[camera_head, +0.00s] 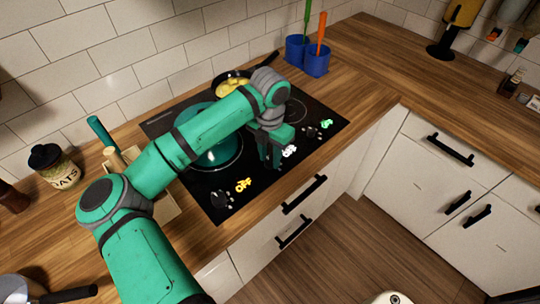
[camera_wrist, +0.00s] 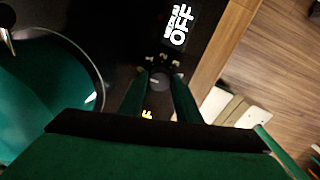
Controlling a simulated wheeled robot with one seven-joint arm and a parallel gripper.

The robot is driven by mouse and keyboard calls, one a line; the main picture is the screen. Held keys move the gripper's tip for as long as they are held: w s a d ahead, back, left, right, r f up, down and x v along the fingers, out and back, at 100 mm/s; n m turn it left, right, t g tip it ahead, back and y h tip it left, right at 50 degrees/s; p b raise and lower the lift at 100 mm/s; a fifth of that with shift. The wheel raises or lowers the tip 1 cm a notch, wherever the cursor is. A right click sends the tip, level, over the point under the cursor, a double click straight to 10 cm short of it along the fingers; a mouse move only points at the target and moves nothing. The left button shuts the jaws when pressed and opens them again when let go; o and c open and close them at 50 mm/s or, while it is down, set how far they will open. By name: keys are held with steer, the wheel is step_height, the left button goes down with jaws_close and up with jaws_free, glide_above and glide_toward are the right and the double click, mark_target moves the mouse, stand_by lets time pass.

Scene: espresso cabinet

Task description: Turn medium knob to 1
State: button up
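The black cooktop (camera_head: 212,183) has a row of knobs along its front edge. The medium knob (camera_wrist: 160,79) shows in the wrist view, with small light marks around it. Its white label (camera_wrist: 178,24) reads "MEDIUM OFF"; this label also shows in the head view (camera_head: 290,151). My gripper (camera_head: 272,158) points down at the cooktop in the head view and hides most of this knob. In the wrist view, my gripper's two green fingers (camera_wrist: 160,84) are apart, one on each side of the knob. I cannot tell whether they touch it.
A left knob (camera_head: 220,198) has a yellow "OFF" label; a right knob (camera_head: 311,133) has a green label. A teal pot (camera_head: 222,150) stands close beside my arm. A pan (camera_head: 232,80) with yellow food and blue utensil holders (camera_head: 316,62) stand behind.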

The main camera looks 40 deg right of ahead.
steer(key=c, duration=0.5)
steer(key=m, duration=0.5)
steer(key=shift+w+r, duration=0.1)
steer(key=shift+w, duration=0.05)
steer(key=shift+d+m, duration=0.1)
steer(key=shift+m, duration=1.3)
steer(key=o, duration=1.1)
steer(key=shift+c, duration=0.2)
